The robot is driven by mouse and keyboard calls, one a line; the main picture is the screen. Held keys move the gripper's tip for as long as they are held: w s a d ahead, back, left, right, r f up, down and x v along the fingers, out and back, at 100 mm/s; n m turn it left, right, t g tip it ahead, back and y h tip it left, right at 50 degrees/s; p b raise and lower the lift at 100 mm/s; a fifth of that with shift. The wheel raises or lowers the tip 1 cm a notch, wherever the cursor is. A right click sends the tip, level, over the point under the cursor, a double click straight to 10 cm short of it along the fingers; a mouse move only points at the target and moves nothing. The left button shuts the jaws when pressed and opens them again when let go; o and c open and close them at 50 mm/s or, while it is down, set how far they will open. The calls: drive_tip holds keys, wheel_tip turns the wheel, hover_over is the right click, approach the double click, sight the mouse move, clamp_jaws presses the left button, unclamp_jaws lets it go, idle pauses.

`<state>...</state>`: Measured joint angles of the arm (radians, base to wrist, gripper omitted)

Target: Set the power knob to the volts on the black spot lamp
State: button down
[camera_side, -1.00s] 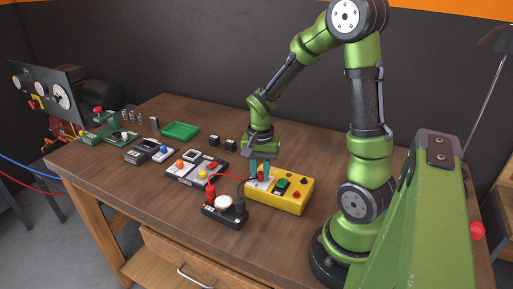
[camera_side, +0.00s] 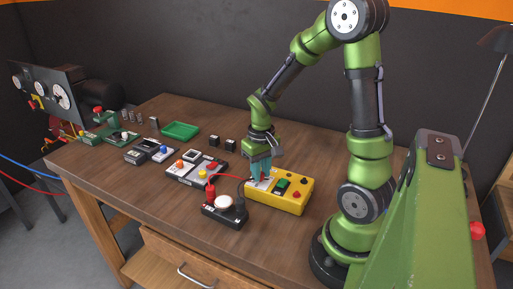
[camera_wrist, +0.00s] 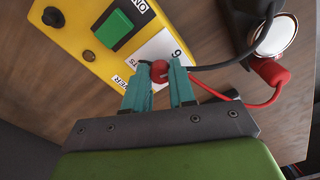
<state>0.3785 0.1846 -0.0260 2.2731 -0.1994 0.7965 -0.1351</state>
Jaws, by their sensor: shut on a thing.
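The yellow power box (camera_side: 295,203) sits on the bench with a white label plate at its left end. In the wrist view the plate (camera_wrist: 163,45) shows a "6" and parts of the words "VOLTS" and "POWER". My gripper (camera_wrist: 163,77) points down, its teal fingers shut on the small red knob (camera_wrist: 159,71) over this plate. The fingers hide part of the knob and plate, and I cannot tell the knob's setting. The black spot lamp (camera_side: 228,214), with a round white face, stands left of the box; its label is too small to read. It also shows in the wrist view (camera_wrist: 240,28).
A green rocker switch (camera_wrist: 113,30) marked "ON" and a black button (camera_wrist: 53,17) sit on the box. Red and black leads (camera_wrist: 262,104) run between lamp and box, close to my fingers. Switch boxes (camera_side: 190,172) and a green tray (camera_side: 180,131) lie further left.

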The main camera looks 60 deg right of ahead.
drive_tip(key=shift+n, duration=1.2)
drive_tip(key=shift+w, duration=0.1)
drive_tip(key=c, duration=0.9)
unclamp_jaws()
drive_tip(key=shift+c, duration=0.2)
wheel_tip(320, 180, up, 17)
drive_tip(key=shift+d, duration=0.1)
